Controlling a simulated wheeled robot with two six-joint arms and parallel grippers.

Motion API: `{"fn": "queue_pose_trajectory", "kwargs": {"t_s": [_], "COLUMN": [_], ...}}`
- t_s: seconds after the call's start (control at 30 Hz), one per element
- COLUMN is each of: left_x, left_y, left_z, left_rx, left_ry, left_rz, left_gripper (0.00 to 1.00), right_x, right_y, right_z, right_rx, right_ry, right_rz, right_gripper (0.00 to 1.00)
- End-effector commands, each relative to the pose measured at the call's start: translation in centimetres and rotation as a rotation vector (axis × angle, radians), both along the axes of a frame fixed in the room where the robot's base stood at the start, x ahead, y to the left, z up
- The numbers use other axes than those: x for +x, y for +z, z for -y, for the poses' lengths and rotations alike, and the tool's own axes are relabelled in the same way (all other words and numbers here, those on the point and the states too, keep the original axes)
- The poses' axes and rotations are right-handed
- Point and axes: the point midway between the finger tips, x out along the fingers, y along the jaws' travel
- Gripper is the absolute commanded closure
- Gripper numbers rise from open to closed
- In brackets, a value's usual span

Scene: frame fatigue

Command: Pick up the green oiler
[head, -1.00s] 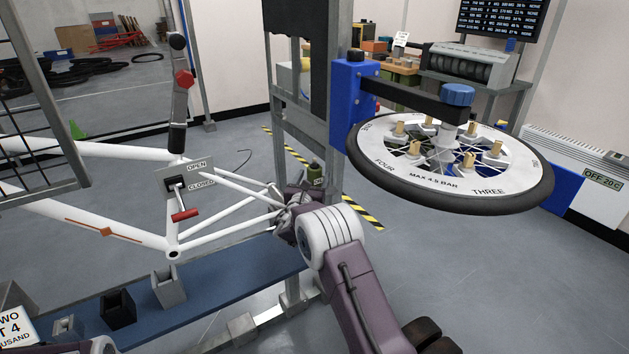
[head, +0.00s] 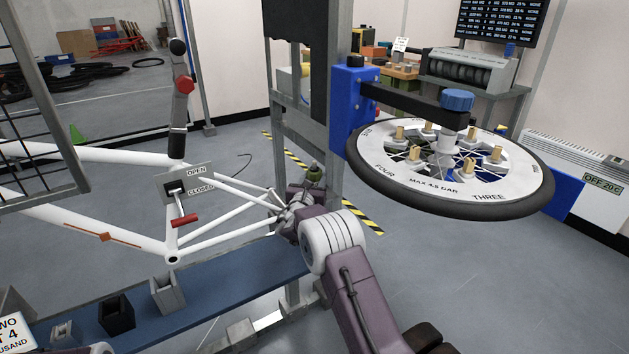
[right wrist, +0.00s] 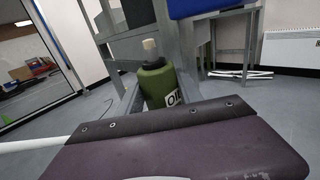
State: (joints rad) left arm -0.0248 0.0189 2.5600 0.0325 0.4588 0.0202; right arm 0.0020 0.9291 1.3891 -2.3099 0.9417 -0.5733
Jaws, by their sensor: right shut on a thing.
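The green oiler (head: 315,174) is a small green bottle with a dark collar and a pale tip. It stands about upright beside the grey steel post in the head view, its lower part hidden by my right gripper (head: 304,194). My right gripper is shut on the oiler. In the right wrist view the oiler (right wrist: 158,86) rises behind the purple gripper body, with part of a white OIL label showing. My left gripper is not in view.
A white bicycle frame (head: 120,217) and an OPEN/CLOSED plate (head: 202,171) with a red-handled lever are to the left. A spoked wheel (head: 487,203) on a blue bracket overhangs the right. A blue bench (head: 222,294) with small holders lies below.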

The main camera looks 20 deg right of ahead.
Motion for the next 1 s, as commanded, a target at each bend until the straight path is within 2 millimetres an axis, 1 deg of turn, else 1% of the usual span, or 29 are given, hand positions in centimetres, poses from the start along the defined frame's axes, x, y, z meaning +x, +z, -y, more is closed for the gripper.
{"fn": "queue_pose_trajectory", "kwargs": {"t_s": [0.03, 0.2, 0.23, 0.37, 0.6, 0.7, 0.8, 0.9, 1.0], "left_x": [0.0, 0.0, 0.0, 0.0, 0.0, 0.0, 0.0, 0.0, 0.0], "left_y": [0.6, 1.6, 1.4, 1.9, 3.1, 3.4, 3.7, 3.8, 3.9], "left_z": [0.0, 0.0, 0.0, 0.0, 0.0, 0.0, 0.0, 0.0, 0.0], "left_rx": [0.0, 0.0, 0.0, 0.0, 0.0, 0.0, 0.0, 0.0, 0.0], "left_ry": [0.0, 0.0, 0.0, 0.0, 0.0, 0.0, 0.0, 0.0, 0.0], "left_rz": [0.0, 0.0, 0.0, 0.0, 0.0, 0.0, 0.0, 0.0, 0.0], "left_gripper": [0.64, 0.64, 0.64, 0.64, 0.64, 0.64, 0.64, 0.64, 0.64], "right_x": [0.0, -0.1, -0.6, -2.9, -8.9, -11.2, -12.8, -13.8, -14.3], "right_y": [1.1, 3.4, 3.0, 3.0, 3.1, 3.0, 3.0, 2.9, 2.8], "right_z": [0.0, -0.1, -0.6, -2.4, -6.9, -8.6, -9.7, -10.4, -10.8], "right_rx": [0.0, -0.001, 0.0, -0.001, -0.001, -0.001, -0.001, -0.001, 0.0], "right_ry": [0.0, 0.001, 0.002, 0.004, 0.006, 0.005, 0.004, 0.001, 0.002], "right_rz": [0.004, 0.003, -0.001, -0.002, -0.002, -0.001, 0.001, 0.001, 0.001], "right_gripper": [1.0, 1.0, 1.0, 1.0, 1.0, 1.0, 1.0, 1.0, 1.0]}}
